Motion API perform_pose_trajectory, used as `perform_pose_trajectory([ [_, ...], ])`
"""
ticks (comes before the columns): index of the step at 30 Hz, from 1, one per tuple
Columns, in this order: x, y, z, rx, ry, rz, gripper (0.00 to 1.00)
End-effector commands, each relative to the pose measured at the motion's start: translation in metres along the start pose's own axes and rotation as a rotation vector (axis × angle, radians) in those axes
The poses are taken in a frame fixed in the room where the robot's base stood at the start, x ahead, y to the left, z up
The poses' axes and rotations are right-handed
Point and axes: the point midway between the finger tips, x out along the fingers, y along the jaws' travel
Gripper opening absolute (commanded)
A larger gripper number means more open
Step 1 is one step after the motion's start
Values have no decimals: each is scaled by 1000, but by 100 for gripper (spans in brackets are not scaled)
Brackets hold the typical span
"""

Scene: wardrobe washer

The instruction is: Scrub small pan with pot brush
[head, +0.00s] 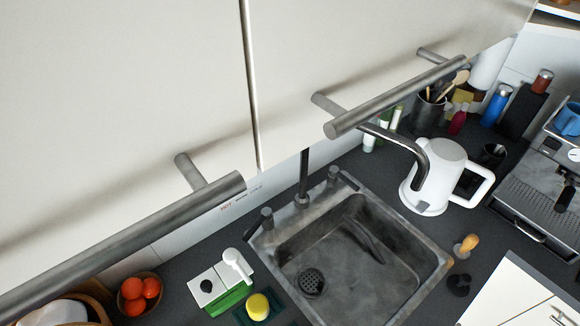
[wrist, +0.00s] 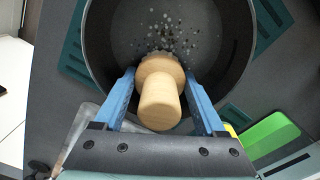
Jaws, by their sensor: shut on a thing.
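In the wrist view my gripper (wrist: 160,76) has its blue fingers shut on the pot brush (wrist: 159,98), a pale wooden knob with a wider round head. The brush is over the dark round pan (wrist: 241,42), near the pan's side closest to my wrist. Dark and light specks are spread over the pan's floor beyond the brush head. I cannot make out my gripper, the pan or the held brush in the head view.
The pan stands on a teal mat (wrist: 272,20). The head view shows the sink (head: 432,265), a yellow sponge (head: 258,306), a white kettle (head: 436,165), a bowl of red fruit (head: 140,292) and cupboard handles (head: 395,96) jutting out above. A wooden-topped item (head: 467,243) stands right of the sink.

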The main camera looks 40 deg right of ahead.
Motion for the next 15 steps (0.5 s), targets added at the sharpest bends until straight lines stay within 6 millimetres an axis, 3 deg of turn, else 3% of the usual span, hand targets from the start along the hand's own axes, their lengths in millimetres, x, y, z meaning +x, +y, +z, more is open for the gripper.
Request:
perform_pose_trajectory([
  [10, 5, 0, 0, 0, 0, 0, 28],
  [15, 1, -2, 17, -2, -1, 2, 28],
])
